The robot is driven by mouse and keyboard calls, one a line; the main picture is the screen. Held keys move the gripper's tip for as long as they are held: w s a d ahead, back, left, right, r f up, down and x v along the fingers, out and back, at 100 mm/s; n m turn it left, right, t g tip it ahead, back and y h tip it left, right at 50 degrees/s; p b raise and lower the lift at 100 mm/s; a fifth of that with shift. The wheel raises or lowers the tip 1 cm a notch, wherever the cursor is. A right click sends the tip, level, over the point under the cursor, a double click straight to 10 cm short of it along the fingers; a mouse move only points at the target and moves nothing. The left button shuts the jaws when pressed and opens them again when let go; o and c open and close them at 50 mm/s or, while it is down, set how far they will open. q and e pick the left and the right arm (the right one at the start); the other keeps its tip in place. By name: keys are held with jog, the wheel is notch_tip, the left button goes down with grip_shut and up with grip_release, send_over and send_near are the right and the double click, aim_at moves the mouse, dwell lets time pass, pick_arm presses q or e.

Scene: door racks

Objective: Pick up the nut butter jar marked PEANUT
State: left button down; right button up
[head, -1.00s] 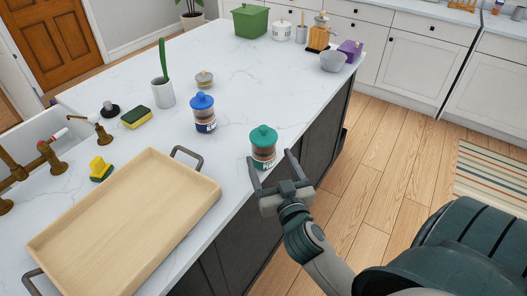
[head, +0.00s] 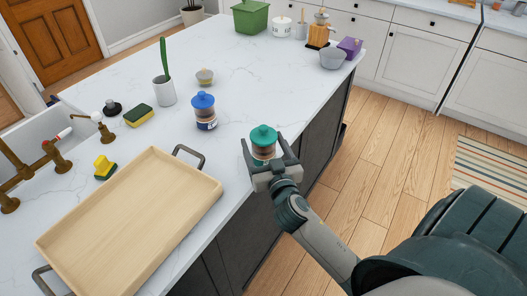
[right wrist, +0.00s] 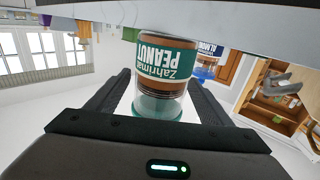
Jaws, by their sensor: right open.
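The nut butter jar marked PEANUT (head: 263,146) has a teal lid and stands upright near the edge of the white counter. It also shows upside down in the right wrist view (right wrist: 165,65), where its label reads PEANUT. My right gripper (head: 264,143) is open, with one finger on each side of this jar. In the right wrist view a gap shows between the jar and the fingers (right wrist: 160,82). A second jar, with a blue lid (head: 204,110), stands farther back; its label in the right wrist view (right wrist: 204,62) appears to read ALMOND. My left gripper is not in view.
A wooden tray (head: 60,240) with dark handles lies left of the jars. The counter around the PEANUT jar is otherwise clear.

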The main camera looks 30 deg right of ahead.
jog(key=x, duration=0.1)
jog(key=p+x, duration=0.1)
jog(key=x, duration=0.1)
jog(key=shift+w+r, duration=0.1)
jog(key=shift+r, duration=0.2)
jog(key=shift+w+f, duration=0.1)
jog(key=shift+w, duration=0.1)
jog(key=shift+c, duration=0.4)
jog(key=c, duration=1.3)
jog(key=shift+o, duration=0.2)
jog(key=s+d+r+b, duration=0.3)
jog(key=s+d+r, duration=0.4)
jog(key=d+r, duration=0.2)
notch_tip(320, 180, up, 2)
jog(key=shift+r, duration=0.1)
